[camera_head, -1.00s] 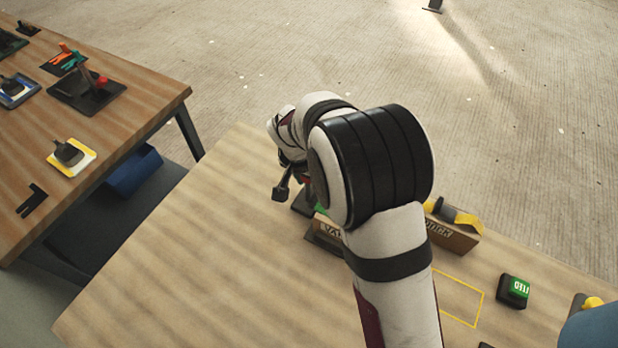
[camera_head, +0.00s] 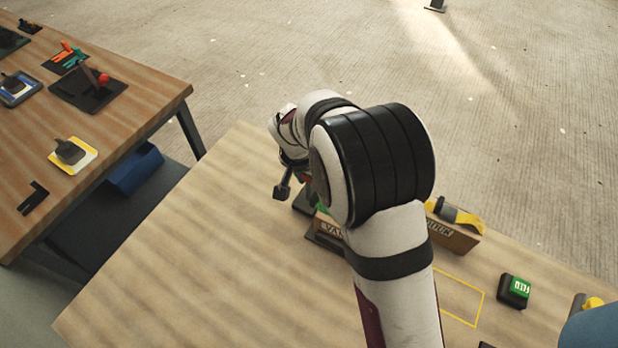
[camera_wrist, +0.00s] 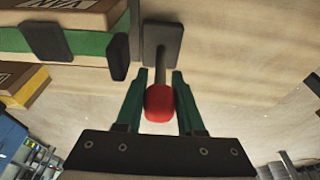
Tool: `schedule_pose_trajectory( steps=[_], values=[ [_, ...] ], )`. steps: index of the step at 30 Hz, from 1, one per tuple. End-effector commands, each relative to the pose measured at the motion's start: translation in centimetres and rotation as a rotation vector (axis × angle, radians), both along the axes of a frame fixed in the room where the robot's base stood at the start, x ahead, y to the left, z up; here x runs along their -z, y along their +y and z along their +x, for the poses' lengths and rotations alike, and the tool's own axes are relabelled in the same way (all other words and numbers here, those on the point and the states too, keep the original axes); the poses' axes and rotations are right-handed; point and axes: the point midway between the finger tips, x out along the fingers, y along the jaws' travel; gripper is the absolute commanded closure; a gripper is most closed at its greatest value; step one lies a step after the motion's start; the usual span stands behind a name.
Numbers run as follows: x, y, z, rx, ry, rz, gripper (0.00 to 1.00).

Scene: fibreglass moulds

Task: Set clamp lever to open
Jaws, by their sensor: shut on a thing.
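A lever with a red knob (camera_wrist: 159,103) on a dark shaft stands on a grey base plate (camera_wrist: 163,45) in the wrist view. I take it for the clamp lever; no label on it is readable. My gripper (camera_wrist: 160,75) has its green fingers on either side of the red knob and is shut on it. In the camera_head view, my arm hides most of the lever and the fingers. Part of a dark base plate (camera_head: 301,204) shows beside my wrist.
A wooden box with lettering (camera_head: 452,236) carries a yellow and grey item right of my arm. A green-topped block (camera_head: 514,291) and a yellow outline (camera_head: 462,300) lie nearer the right. The table's left half is clear. Another table (camera_head: 130,105) with several fixtures stands left.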

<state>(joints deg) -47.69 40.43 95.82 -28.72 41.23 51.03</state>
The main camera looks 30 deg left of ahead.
Motion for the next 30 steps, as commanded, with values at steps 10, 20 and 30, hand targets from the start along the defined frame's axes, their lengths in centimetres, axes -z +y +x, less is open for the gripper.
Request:
schedule_pose_trajectory(
  steps=[10,20,30],
  values=[
    [0.0,0.0,-0.1,0.001,0.002,-0.001,0.39],
    [-0.1,0.0,0.0,0.0,0.0,0.0,0.32],
    [-6.5,0.1,-1.6,-0.001,-0.003,0.003,0.32]
  ],
)
